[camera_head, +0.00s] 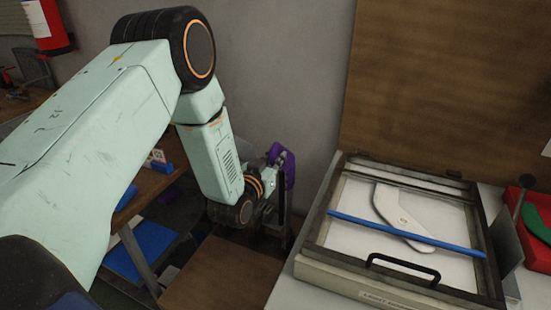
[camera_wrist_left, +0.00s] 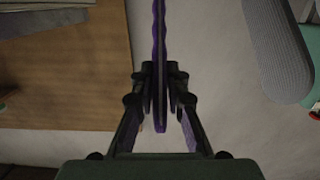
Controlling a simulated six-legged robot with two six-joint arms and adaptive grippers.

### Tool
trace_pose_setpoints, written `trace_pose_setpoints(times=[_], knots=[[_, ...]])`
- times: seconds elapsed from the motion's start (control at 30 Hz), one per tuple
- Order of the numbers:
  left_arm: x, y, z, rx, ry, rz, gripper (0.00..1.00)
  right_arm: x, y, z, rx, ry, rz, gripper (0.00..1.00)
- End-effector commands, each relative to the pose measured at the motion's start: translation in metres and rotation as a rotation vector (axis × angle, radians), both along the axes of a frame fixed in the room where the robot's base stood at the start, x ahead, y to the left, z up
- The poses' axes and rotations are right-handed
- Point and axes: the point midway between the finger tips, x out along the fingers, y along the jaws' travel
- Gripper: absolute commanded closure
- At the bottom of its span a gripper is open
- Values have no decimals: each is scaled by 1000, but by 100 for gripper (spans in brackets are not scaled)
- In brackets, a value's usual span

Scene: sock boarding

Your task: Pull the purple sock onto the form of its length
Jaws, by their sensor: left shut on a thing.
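The purple sock (camera_head: 289,168) hangs from my left gripper (camera_head: 274,160) in front of the grey wall, left of the framed box. In the left wrist view the sock (camera_wrist_left: 159,30) shows edge-on as a thin purple strip, pinched between the fingertips of the left gripper (camera_wrist_left: 160,75). A flat white sock-shaped form (camera_head: 390,207) lies on the pale panel of the framed box (camera_head: 318,236), apart from the sock. A blue bar (camera_head: 440,245) crosses over the form. My right gripper is not in view.
The box has a dark front handle (camera_head: 403,262). A red tray (camera_head: 513,194) with a green thing (camera_head: 536,222) stands at the right. A brown board (camera_head: 445,100) rises behind the box. A wooden surface (camera_head: 220,275) lies below the left arm.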

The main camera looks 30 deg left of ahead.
Motion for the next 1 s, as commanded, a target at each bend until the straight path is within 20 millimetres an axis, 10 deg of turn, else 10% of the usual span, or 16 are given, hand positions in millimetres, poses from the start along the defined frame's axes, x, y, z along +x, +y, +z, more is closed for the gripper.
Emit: trace_pose_setpoints(times=[0.33,0.37,0.67,1.0], knots=[[0,0,-3,0,4,0,100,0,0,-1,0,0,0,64],[0,0,-3,0,4,0,85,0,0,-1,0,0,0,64],[0,0,-2,0,3,0,60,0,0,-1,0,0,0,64],[-2,0,-2,-1,4,0,60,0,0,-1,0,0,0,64]])
